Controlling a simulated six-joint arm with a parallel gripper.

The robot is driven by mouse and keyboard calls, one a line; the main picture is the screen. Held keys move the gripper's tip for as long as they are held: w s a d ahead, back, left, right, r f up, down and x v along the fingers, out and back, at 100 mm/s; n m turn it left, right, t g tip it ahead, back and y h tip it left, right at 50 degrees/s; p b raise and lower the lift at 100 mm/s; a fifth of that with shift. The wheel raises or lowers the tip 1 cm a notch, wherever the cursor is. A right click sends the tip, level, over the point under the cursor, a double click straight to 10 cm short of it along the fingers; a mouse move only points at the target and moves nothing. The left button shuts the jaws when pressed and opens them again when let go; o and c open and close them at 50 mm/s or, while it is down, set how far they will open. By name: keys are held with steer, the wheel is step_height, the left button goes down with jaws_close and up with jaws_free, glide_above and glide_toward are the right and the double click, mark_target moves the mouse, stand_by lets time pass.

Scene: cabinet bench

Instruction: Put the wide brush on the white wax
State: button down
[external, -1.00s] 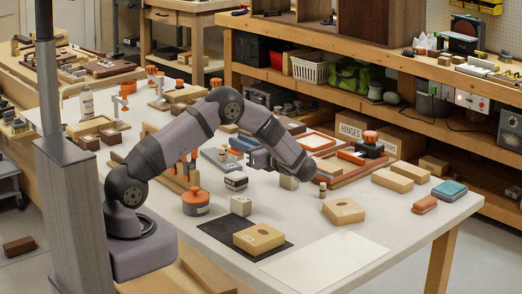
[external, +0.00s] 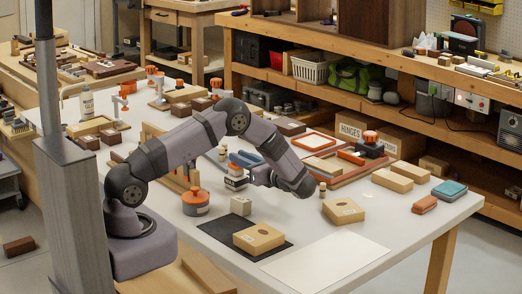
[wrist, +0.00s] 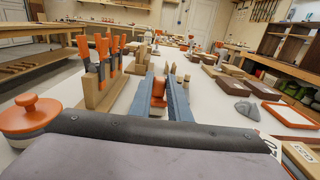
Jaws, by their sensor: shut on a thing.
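My gripper (wrist: 158,98) reaches forward with its two blue-grey fingers on either side of an orange piece. That piece, which looks like the wide brush (wrist: 158,86), is held between them. In the external view my gripper (external: 244,163) is low over the middle of the bench. The container is not clear in the wrist view.
An orange-lidded grey pot (external: 195,203) stands close in front and left. A rack of orange-handled tools (wrist: 100,70) is left of the fingers. A white sheet (external: 330,262) is clear.

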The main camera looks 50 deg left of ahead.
steer(key=shift+f, duration=0.15)
steer(key=c, duration=1.7)
jaws_free()
steer(key=shift+o, duration=0.2)
steer(key=d+b, duration=0.2)
steer(key=d, duration=1)
steer(key=shift+r+b, duration=0.2)
steer(key=shift+b, duration=0.15)
